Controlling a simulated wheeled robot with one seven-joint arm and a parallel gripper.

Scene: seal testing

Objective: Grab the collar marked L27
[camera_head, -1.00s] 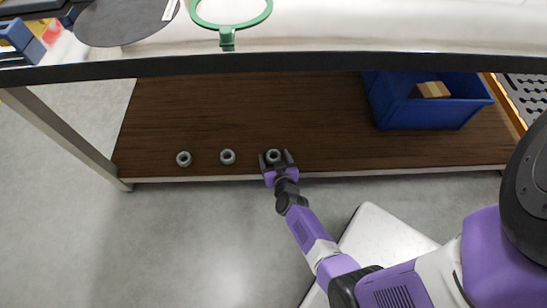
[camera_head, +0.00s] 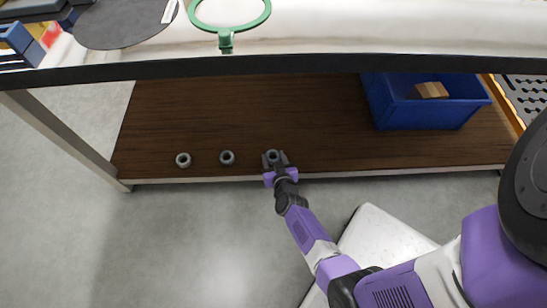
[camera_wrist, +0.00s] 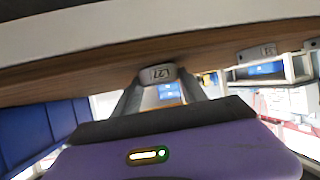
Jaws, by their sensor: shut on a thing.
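Three grey ring-shaped collars sit in a row along the front of the brown lower shelf (camera_head: 310,120). The rightmost collar (camera_head: 273,155) is between the fingers of my gripper (camera_head: 274,160), which is shut on it. In the wrist view this collar (camera_wrist: 157,73) carries the marking L27, and the two fingers press on its sides. The middle collar (camera_head: 227,157) and the left collar (camera_head: 183,160) stand apart to the left. The wrist view shows a neighbouring collar (camera_wrist: 258,53) with a marking that I cannot read surely.
The upper table's dark front edge (camera_head: 280,64) runs above the shelf. A blue bin (camera_head: 425,115) with a wooden block (camera_head: 431,90) stands at the shelf's right. A metal leg (camera_head: 65,137) bounds the left. The shelf between collars and bin is clear.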

